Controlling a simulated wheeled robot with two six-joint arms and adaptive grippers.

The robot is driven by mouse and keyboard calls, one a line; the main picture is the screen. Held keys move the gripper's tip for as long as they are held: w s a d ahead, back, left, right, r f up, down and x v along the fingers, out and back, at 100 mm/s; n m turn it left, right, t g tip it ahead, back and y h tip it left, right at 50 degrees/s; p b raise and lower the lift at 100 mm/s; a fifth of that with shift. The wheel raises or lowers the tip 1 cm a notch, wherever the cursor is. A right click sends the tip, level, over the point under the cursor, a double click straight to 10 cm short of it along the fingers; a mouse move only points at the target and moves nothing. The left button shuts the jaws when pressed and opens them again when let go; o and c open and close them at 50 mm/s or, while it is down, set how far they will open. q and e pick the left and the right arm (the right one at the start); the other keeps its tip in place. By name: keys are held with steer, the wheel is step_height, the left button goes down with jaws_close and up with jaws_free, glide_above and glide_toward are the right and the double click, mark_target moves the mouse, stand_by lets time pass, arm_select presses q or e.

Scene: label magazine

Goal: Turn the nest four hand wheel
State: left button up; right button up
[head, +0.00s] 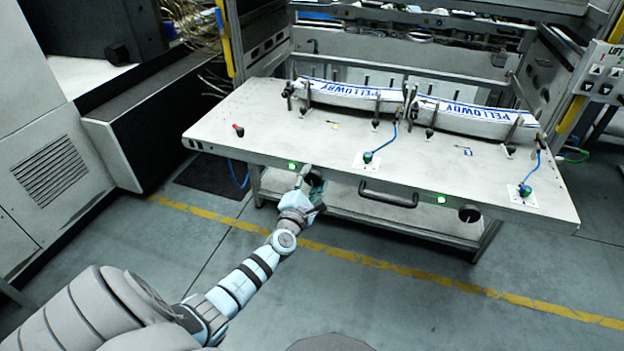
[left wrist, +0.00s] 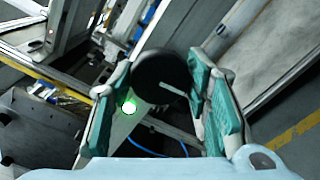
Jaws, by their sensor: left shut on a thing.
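A black round hand wheel (left wrist: 158,78) shows between the fingers of my left gripper (left wrist: 165,90) in the left wrist view, with a pale line across its face. The green-padded fingers are shut on its sides. In the head view my left gripper (head: 309,181) is at the front edge of the white table (head: 265,135), and hides most of this wheel. A second black hand wheel (head: 469,214) sits on the front edge further right, apart from my gripper. I cannot read any nest number on either. My right gripper is not in view.
Two white label stacks (head: 350,94) with blue print lie between posts at the table's back. A bar handle (head: 388,196) and lit green lamps are on the front edge. Blue cables run to green-topped plugs (head: 367,157). A dark cabinet (head: 140,135) stands left; floor in front is clear.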

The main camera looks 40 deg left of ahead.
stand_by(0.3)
arm_select(q)
steer(key=o, duration=1.2)
steer(key=shift+c, duration=0.2)
steer(key=v, duration=1.2)
steer(key=shift+r, duration=0.1)
